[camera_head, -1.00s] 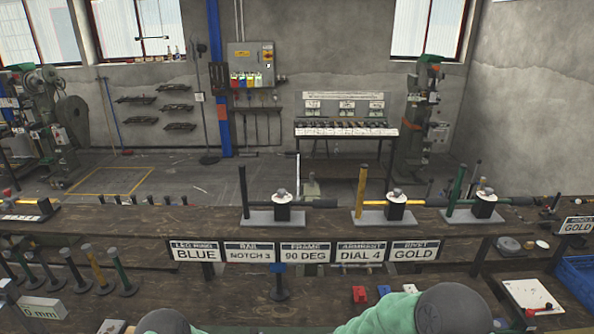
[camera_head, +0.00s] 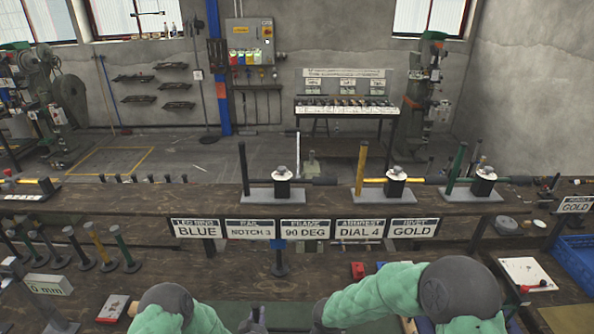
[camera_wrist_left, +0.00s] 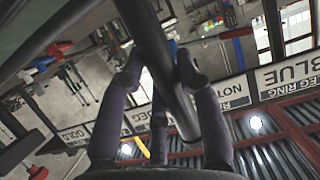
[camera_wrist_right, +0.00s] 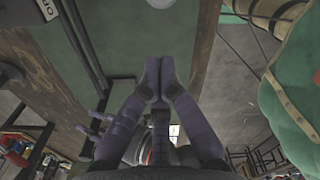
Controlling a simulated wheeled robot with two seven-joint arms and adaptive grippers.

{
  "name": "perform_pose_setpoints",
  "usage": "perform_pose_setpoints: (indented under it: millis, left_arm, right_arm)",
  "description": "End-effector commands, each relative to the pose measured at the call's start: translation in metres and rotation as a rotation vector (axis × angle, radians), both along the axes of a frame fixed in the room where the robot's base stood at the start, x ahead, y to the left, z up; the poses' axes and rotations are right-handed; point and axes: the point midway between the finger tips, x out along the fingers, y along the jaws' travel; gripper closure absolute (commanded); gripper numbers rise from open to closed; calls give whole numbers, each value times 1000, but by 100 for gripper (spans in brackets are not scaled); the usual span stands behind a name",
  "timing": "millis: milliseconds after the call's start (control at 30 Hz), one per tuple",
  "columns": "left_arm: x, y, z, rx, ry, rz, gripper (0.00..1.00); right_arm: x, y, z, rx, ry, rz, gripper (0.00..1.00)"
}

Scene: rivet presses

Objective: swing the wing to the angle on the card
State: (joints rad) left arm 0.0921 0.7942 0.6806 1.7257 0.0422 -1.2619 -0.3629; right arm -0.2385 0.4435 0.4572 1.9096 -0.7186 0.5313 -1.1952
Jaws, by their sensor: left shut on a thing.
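The card reading FRAME 90 DEG (camera_head: 305,229) hangs in the middle of a row of cards below the back bench edge. My left gripper (camera_wrist_left: 160,70) is shut on a dark round tube (camera_wrist_left: 150,40) in the left wrist view, with fingers on both sides of it. I cannot tell for certain whether this tube belongs to the wing. In the head view my left gripper (camera_head: 254,320) shows small and dark at the bottom edge, and what it holds is hidden below the picture. My right gripper (camera_wrist_right: 158,78) has its fingertips together, with nothing visible between them.
Other cards read BLUE (camera_head: 197,229), NOTCH 3 (camera_head: 250,229), DIAL 4 (camera_head: 359,229) and GOLD (camera_head: 413,229). Several posts (camera_head: 97,245) stand at the left. A blue crate (camera_head: 577,262) is at the right. A dark bar (camera_wrist_right: 82,40) runs left of my right gripper.

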Motion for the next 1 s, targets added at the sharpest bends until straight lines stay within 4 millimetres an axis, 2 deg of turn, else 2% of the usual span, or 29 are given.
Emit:
perform_pose_setpoints:
  millis: [600,1000]
  left_arm:
    - [1,0,1,-2,-3,1,100]
    - [1,0,1,-2,-3,1,100]
  right_arm:
    - [0,0,51,0,-1,0,100]
    - [0,0,55,0,1,0,100]
